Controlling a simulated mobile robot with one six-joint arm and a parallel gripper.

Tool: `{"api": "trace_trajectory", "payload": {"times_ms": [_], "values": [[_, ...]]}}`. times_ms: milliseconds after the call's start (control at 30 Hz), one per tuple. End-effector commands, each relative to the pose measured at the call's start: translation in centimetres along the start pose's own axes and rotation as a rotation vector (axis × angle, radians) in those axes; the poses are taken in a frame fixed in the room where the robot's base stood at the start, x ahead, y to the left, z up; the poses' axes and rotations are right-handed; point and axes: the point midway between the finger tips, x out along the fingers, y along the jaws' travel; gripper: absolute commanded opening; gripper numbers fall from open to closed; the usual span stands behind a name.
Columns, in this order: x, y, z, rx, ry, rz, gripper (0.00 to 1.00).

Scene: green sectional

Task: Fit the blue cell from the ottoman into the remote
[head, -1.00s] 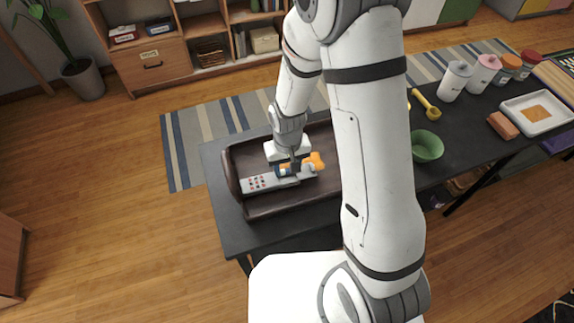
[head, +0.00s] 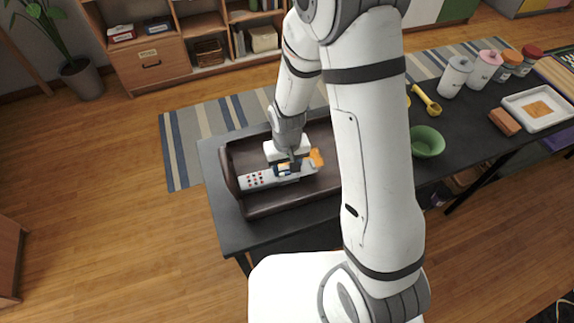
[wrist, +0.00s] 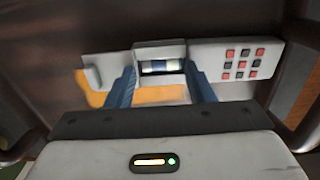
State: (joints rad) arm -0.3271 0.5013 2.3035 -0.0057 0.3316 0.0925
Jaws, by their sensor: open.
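The grey remote (head: 255,181) with red and dark buttons lies in a brown tray; it also shows in the wrist view (wrist: 228,64). A cell (wrist: 161,66) with a blue band and pale ends lies lengthwise in the remote's open bay. I cannot tell whether it is fully seated. My gripper (wrist: 162,84) is open. Its two blue fingers stand apart on either side of the bay, close to the remote. In the head view my gripper (head: 288,168) is low over the remote and partly hides the cell.
The dark brown tray (head: 232,177) has raised walls around the remote. An orange piece (head: 316,158) lies beside the remote, partly hidden. A green bowl (head: 428,142), yellow scoop (head: 427,100) and several jars stand farther right on the black table (head: 470,130).

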Motion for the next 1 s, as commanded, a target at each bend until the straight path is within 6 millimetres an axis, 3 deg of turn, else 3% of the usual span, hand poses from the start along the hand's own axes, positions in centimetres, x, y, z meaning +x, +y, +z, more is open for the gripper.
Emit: {"api": "trace_trajectory", "payload": {"times_ms": [33, 300, 700, 1000], "values": [[0.7, -0.1, 0.6, -0.002, -0.016, 0.001, 0.67], [0.3, -0.2, 0.6, -0.004, -0.015, 0.000, 0.68], [-6.0, 0.0, 0.3, -0.002, 0.002, -0.002, 0.70], [-7.9, 0.1, 0.3, -0.002, 0.002, -0.003, 0.70]]}}
